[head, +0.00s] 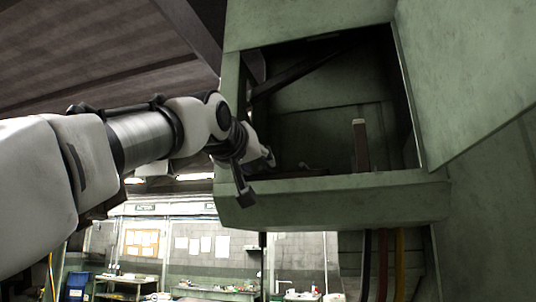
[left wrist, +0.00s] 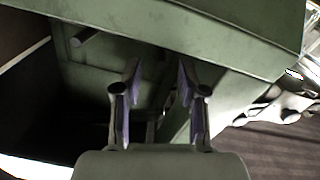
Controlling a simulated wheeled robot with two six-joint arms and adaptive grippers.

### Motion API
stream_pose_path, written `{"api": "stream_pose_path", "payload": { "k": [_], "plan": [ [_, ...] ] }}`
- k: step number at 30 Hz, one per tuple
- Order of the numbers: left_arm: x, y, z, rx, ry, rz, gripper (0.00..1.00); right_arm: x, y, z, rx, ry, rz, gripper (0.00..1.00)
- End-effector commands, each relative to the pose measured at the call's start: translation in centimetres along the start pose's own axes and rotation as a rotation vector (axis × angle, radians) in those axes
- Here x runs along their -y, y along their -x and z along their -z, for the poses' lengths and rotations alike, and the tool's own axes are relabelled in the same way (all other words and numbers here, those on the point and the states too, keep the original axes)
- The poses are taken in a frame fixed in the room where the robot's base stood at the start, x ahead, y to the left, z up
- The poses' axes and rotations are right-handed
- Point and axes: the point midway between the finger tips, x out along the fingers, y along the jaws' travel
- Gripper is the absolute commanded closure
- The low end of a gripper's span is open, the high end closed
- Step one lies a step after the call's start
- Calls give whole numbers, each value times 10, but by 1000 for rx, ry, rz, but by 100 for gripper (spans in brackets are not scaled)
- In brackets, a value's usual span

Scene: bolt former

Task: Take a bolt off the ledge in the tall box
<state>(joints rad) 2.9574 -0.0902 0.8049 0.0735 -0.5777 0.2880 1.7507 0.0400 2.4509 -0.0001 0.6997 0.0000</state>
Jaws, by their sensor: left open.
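The tall green box (head: 330,204) has an open front, and its dark inside shows in the head view. My left gripper (left wrist: 158,88) is open and empty, with its two fingers apart and pointing into the box in the left wrist view. In the head view the left gripper (head: 257,168) is at the left end of the opening, by the lower front edge. A short dark rod (left wrist: 84,37) shows at the upper left in the left wrist view; I cannot tell whether it is a bolt. No bolt is clear in the dark interior. My right gripper is not in view.
A brown upright bar (head: 361,146) stands inside the opening, right of the gripper. A dark slanted bar (head: 293,76) crosses the upper left of the opening. A green panel (head: 470,80) stands at the right. Workbenches (head: 215,290) are far below.

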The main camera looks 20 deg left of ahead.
Motion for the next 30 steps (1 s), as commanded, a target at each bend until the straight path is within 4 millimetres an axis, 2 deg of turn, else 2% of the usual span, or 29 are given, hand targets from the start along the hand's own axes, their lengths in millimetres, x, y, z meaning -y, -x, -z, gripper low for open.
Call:
{"api": "stream_pose_path", "payload": {
  "k": [1, 9, 11, 12, 13, 25, 30],
  "plan": [
    [-1, -5, 4, 4, 0, 1, 59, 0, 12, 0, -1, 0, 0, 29],
    [0, -8, -2, 0, 0, 0, 59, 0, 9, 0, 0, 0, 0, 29],
    [0, -8, -2, 0, 0, 0, 80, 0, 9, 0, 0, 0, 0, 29],
    [0, -8, -2, 1, 0, 0, 94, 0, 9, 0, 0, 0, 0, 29],
    [0, -8, -2, 1, 0, 0, 100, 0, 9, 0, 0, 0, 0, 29],
    [1, -8, -2, 4, 0, 1, 100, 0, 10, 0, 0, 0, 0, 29],
    [-2, -9, 8, 2, 0, 1, 100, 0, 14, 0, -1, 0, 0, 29]
  ]
}}
